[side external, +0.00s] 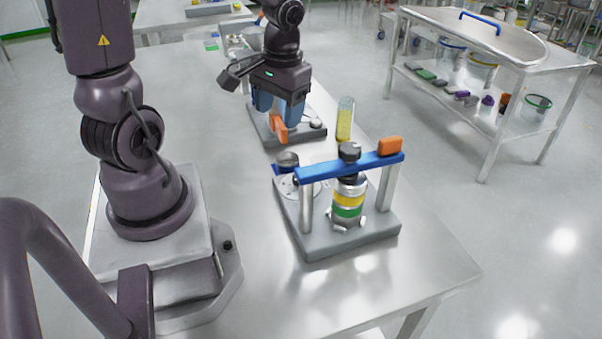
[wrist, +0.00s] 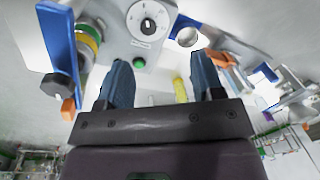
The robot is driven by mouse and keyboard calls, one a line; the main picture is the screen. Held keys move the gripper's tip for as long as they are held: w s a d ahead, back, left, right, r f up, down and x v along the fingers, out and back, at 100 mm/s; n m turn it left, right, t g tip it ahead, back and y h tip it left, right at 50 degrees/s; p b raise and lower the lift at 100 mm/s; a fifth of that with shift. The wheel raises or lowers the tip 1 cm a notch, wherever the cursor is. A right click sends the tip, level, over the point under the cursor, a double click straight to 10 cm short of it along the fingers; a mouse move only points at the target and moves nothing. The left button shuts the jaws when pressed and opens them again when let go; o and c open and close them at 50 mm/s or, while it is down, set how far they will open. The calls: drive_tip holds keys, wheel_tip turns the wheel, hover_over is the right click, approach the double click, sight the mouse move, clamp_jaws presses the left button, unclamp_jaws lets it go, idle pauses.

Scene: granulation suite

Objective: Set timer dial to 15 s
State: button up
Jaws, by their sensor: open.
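The timer dial (wrist: 149,24) is a round white face with dark marks and a small centre mark, at the top of the wrist view. The setting it points to is too small to read. A green button (wrist: 139,62) sits just below it. My gripper (wrist: 162,76) is open, with nothing between its two blue fingers; the dial lies ahead of them, apart from them. In the side view my gripper (side external: 279,108) hangs over the far fixture (side external: 262,133). A round white plate (side external: 310,190) with a dark knob shows on the near fixture; I cannot tell whether it is the dial.
The near fixture has a blue bar (side external: 335,170) with an orange end over a yellow and green stack (side external: 348,203). A yellow-filled clear cylinder (side external: 345,120) stands behind it. An orange handle (side external: 279,128) is close to my fingers. The table's front right (side external: 420,260) is clear.

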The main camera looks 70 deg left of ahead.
drive_tip(key=w+f+n, duration=0.1)
drive_tip(key=f, duration=0.5)
drive_tip(key=w+f+n, duration=0.2)
drive_tip(key=f, duration=0.3)
drive_tip(key=w+a+f+n+h, duration=0.1)
drive_tip(key=f+n, duration=0.1)
drive_tip(key=f, duration=0.4)
drive_tip(key=shift+w+a+f+t, duration=0.1)
drive_tip(key=shift+w+f+t, duration=0.1)
drive_tip(key=shift+f+t, duration=0.1)
drive_tip(key=shift+c, duration=0.2)
drive_tip(key=c, duration=0.9)
